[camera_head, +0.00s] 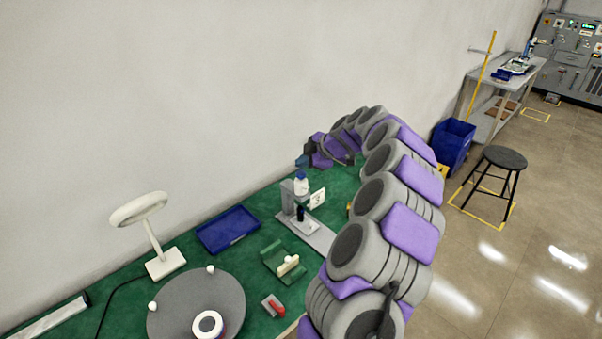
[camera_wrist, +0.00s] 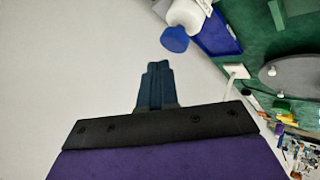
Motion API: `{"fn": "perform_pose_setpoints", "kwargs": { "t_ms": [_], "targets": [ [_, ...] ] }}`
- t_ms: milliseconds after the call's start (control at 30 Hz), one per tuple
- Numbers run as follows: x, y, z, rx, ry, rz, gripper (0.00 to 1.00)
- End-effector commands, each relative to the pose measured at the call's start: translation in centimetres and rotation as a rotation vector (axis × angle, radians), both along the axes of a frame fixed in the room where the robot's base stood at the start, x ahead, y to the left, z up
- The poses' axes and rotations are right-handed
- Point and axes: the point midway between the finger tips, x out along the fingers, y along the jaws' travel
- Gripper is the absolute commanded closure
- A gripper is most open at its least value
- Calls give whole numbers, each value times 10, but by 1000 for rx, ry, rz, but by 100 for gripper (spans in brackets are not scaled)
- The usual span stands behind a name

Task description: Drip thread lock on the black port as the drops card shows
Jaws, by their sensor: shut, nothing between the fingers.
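A white card (camera_head: 317,197) with a small dark mark stands beside a grey stand (camera_head: 288,196) on the green bench; the mark is too small to read surely. A small black upright piece (camera_head: 300,213) is on the stand's pale base; I cannot tell whether it is the black port or a bottle. A white, blue-based container (camera_head: 301,183) is behind the stand. My gripper (camera_head: 302,160) is beyond these, near the wall. In the wrist view my gripper (camera_wrist: 155,68) is shut and empty, its fingers together against the pale wall. A white body with a blue end (camera_wrist: 174,40) is near them.
On the green bench are a blue tray (camera_head: 228,229), a white lamp (camera_head: 165,263), a grey round plate (camera_head: 185,306), a green holder (camera_head: 275,262) with a cream piece, and a red-and-grey item (camera_head: 273,305). My arm covers the bench's right side. A stool (camera_head: 505,158) stands on the floor.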

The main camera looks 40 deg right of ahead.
Motion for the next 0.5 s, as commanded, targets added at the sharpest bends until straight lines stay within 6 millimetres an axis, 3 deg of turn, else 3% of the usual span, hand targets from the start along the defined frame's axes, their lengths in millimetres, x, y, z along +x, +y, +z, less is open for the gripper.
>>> {"fn": "perform_pose_setpoints", "kwargs": {
  "t_ms": [500],
  "targets": [
    [0,0,42,-2,0,0,100]
  ]
}}
